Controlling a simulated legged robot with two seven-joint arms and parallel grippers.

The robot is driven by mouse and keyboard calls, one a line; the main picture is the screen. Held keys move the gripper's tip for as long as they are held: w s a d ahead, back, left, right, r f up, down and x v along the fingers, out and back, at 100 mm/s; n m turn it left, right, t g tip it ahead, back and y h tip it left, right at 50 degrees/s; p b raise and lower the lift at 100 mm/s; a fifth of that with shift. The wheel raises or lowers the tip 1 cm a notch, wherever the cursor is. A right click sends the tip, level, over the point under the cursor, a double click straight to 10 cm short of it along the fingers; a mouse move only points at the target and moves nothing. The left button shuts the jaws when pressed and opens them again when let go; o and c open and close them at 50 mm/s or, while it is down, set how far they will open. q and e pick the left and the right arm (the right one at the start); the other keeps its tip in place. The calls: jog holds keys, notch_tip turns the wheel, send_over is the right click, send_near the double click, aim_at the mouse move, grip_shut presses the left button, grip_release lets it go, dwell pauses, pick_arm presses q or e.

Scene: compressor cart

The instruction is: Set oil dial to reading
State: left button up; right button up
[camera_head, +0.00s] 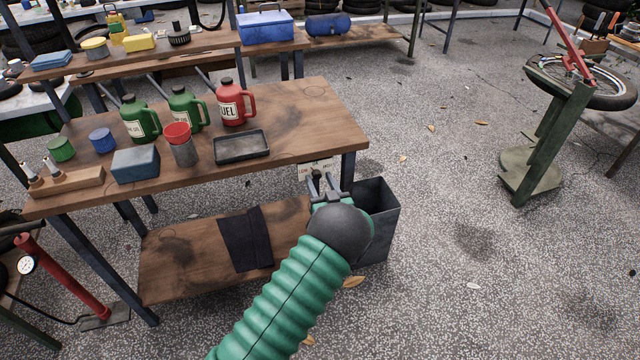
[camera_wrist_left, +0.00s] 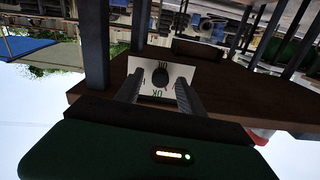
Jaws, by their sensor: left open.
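The oil dial is a round black knob (camera_wrist_left: 160,76) on a white plate (camera_wrist_left: 188,72) with letters and a red mark, seen upside down in the left wrist view. An "OK" label is on the plate; the knob's pointing direction is too dark to tell. In the head view the white plate (camera_head: 306,170) hangs at the front edge of the workbench, partly hidden by my left gripper (camera_head: 322,180). That gripper is open, its fingers on either side of the knob in the left wrist view (camera_wrist_left: 159,84). I cannot tell whether they touch it. My right gripper is not in view.
The workbench (camera_head: 300,110) holds green oil cans (camera_head: 185,108), a red fuel can (camera_head: 232,105) and a black tray (camera_head: 241,146). A wheel stand (camera_head: 550,145) is at the right, with open floor between.

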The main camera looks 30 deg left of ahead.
pick_arm(q)
jog(key=shift+w+a, duration=0.1)
jog(key=shift+r, duration=0.1)
grip_shut()
dwell(0.4)
jog(key=shift+m+p, duration=0.95)
jog(key=shift+m, duration=0.35)
jog(key=shift+m+p, duration=0.7)
jog(key=shift+m, duration=0.9)
